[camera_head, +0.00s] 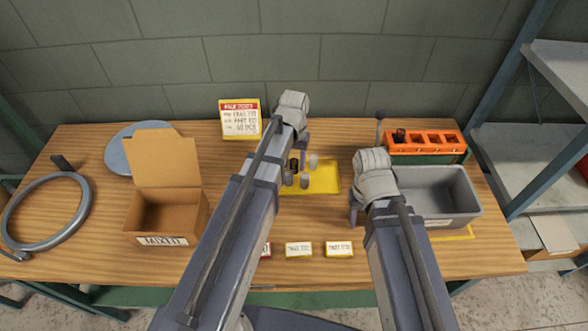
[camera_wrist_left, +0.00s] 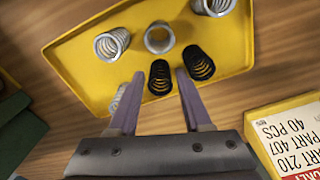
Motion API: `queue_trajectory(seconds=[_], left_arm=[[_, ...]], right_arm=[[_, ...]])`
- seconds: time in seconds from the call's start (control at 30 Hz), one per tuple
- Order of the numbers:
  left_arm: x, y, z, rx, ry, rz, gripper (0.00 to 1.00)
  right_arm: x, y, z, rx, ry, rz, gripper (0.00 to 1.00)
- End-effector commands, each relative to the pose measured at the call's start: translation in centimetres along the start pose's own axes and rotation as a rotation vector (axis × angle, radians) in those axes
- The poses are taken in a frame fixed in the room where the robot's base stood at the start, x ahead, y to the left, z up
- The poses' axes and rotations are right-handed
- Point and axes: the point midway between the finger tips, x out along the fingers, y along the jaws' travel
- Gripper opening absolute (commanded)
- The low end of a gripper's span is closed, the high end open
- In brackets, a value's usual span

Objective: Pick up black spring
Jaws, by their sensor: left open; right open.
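A yellow tray (camera_head: 325,180) holds the springs; its surface also shows in the left wrist view (camera_wrist_left: 85,70). In that view one black spring (camera_wrist_left: 160,77) lies between the fingertips of my left gripper (camera_wrist_left: 160,84), which is open. A second black spring (camera_wrist_left: 198,62) is just outside the right finger. Silver springs (camera_wrist_left: 112,43) are beyond and beside the left finger. In the head view a black spring (camera_head: 293,163) shows beside my left arm, which hides part of the tray. My right gripper (camera_head: 354,205) is open beside the grey bin, its fingers partly hidden.
A cardboard box (camera_head: 165,212) stands at left, near a grey ring (camera_head: 45,212). A grey bin (camera_head: 440,195) and an orange rack (camera_head: 425,142) are at right. A sign (camera_head: 240,118) stands at the back. Label cards (camera_head: 299,250) line the front.

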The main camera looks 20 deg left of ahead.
Motion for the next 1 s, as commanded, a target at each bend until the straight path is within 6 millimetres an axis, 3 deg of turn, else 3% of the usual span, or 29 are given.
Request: queue_trajectory(seconds=[0.07,0.5,1.0], left_arm=[[-0.09,0.00,0.00,0.000,0.000,0.000,0.49],[-0.09,0.00,0.00,0.000,0.000,0.000,0.01],[-0.33,-0.01,0.00,0.000,0.000,0.000,0.00]], right_arm=[[-0.09,0.01,0.01,0.000,0.000,0.000,0.50],[-0.09,0.01,0.01,0.000,0.000,0.000,0.50],[-0.33,0.03,0.02,0.000,0.000,0.000,0.50]])
